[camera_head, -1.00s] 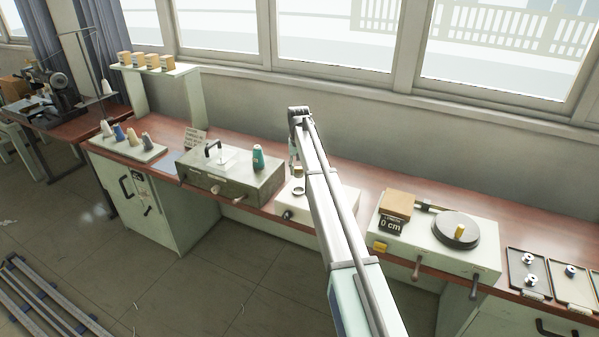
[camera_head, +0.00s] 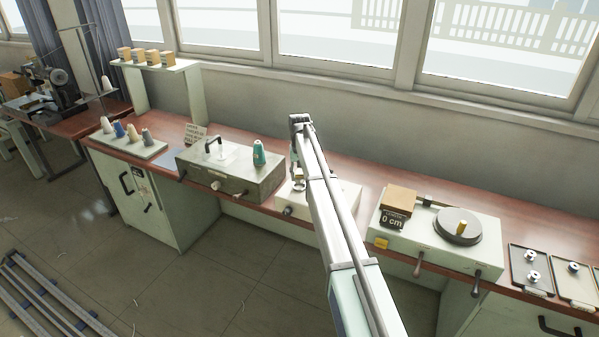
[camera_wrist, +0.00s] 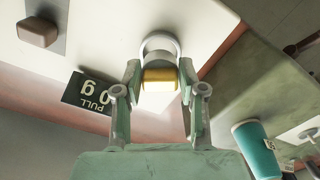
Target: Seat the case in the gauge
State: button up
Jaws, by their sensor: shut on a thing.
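My gripper (camera_wrist: 160,73) is shut on a brass-coloured case (camera_wrist: 160,80), held between its two fingers in the wrist view. Just beyond the case is a grey metal ring (camera_wrist: 158,40) on the white gauge box (camera_wrist: 105,30). The case overlaps the near part of the ring in the picture, and I cannot tell whether it is inside the ring or in front of it. A black sign on the gauge reads "PULL 0 g". In the head view my gripper (camera_head: 298,174) is low over the gauge box (camera_head: 347,192), which my arm partly hides.
To the right is a white device with a round turntable (camera_head: 457,226) and a wooden block (camera_head: 399,199). Trays (camera_head: 530,270) lie farther right.

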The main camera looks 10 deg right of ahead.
aim_at(300, 178)
jog(key=shift+f, duration=0.55)
jog(key=shift+f+b, duration=0.3)
jog(key=shift+f, duration=0.8)
dwell(1.7)
jog(key=o, duration=1.2)
notch_tip(300, 178, up, 12)
